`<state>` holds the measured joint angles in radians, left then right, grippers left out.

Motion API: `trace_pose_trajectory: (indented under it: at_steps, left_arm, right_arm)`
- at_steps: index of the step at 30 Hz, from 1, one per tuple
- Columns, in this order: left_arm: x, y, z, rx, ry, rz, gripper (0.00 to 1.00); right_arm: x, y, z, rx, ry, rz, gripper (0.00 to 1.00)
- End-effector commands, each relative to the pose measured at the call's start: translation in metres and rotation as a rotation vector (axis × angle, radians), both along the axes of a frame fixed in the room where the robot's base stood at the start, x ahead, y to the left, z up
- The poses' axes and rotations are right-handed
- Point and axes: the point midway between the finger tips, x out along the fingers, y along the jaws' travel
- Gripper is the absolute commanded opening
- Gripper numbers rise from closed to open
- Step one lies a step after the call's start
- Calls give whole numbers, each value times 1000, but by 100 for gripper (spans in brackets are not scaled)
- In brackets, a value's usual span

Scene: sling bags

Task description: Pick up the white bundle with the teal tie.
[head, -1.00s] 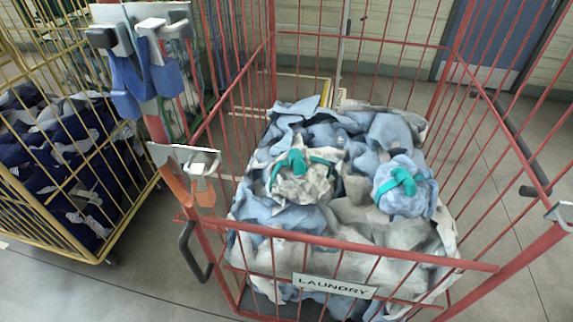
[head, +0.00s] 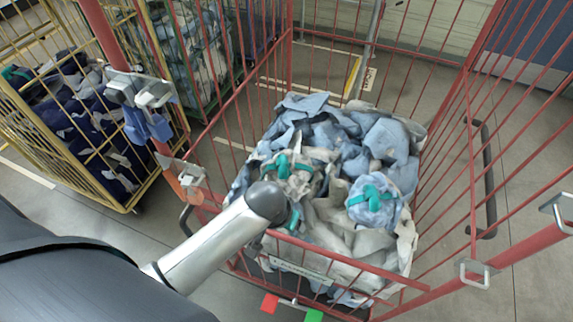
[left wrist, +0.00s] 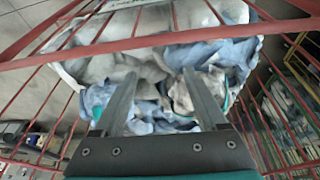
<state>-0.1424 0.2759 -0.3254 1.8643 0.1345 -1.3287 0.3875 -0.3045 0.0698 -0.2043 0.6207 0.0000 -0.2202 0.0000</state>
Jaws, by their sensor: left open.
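The white bundle with the teal tie (head: 298,181) lies on the laundry pile in the red cage cart, partly hidden behind my left wrist in the head view. In the left wrist view, whitish cloth with a teal strip at its edge, apparently this bundle (left wrist: 180,97), shows by the right finger. My left gripper (left wrist: 160,77) is open, with nothing held between its fingers, and points down over the pile. Its fingers are hidden in the head view. A light blue bundle, also with a teal tie (head: 374,207), lies to the right. My right gripper is not in view.
The red cage cart's front rail (head: 345,264) and side bars surround the pile; my left arm reaches over the front left. Loose blue and grey cloths (head: 335,222) lie around the bundles. A yellow cage cart (head: 60,150) with dark laundry stands left.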

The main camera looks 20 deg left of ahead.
Motion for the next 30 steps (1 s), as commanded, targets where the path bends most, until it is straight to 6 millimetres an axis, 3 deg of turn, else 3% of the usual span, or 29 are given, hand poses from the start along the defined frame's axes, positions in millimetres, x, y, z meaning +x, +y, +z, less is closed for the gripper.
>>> trace_pose_trajectory:
  at_steps: [9,18,23,30]
  left_arm:
    - [85,31,68,26,-32,218,75]
    - [130,69,118,56,-63,425,75]
    - [137,76,122,60,-67,463,75]
    - [147,80,94,60,-66,464,75]
  right_arm:
    - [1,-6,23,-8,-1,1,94]
    - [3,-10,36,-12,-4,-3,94]
    - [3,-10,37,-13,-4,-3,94]
    - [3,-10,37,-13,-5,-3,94]
